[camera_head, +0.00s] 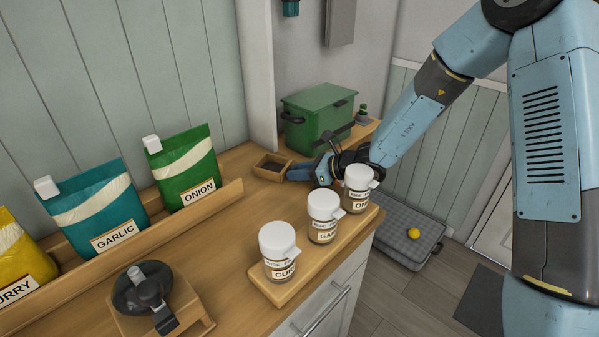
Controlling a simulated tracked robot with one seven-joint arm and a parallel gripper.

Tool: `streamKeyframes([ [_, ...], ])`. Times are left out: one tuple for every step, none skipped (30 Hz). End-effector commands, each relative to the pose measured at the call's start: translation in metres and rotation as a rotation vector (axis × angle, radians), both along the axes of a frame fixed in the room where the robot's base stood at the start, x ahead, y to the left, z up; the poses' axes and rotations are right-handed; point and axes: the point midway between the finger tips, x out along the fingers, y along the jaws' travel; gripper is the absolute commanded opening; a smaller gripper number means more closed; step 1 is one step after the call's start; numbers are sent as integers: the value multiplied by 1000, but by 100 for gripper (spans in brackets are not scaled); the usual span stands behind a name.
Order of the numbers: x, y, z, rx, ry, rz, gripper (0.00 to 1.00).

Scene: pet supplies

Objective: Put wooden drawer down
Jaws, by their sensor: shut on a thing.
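The wooden drawer (257,170) is a small open-topped wooden box with a dark inside. It is at the far end of the wooden counter, near the wall edge. My gripper (292,172) reaches in from the right and is shut on the drawer's right side. The fingertips are small in view, and the exact grip is partly hidden. The drawer looks level, at or just above the counter top; I cannot tell whether its underside touches.
Seed pouches (187,170) lean along the back. A green bin (318,115) stands behind the drawer. A grey cushion (400,232) lies on the floor.

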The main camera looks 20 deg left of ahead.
Motion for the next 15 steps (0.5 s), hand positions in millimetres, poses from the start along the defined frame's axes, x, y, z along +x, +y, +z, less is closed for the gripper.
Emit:
streamKeyframes([
  [-3, -2, -9, -17, 10, 0, 0],
  [-3, -2, -10, -18, 11, 0, 0],
  [-3, -3, -11, -19, 12, 1, 0],
  [-3, -3, -12, -19, 12, 1, 0],
  [-4, -3, -13, -20, 13, 1, 0],
  [-4, -3, -13, -20, 13, 2, 0],
  [-4, -3, -14, -21, 13, 2, 0],
  [-4, -3, -14, -21, 13, 2, 0],
  [-5, -3, -14, -21, 14, 2, 0],
  [-5, -3, -14, -22, 14, 2, 0],
  [-5, -3, -14, -22, 14, 2, 0],
  [-5, -3, -14, -22, 14, 2, 0],
  [-5, -3, -14, -22, 14, 2, 26],
  [-5, -3, -14, -22, 14, 3, 29],
  [-5, -3, -14, -22, 14, 3, 32],
])
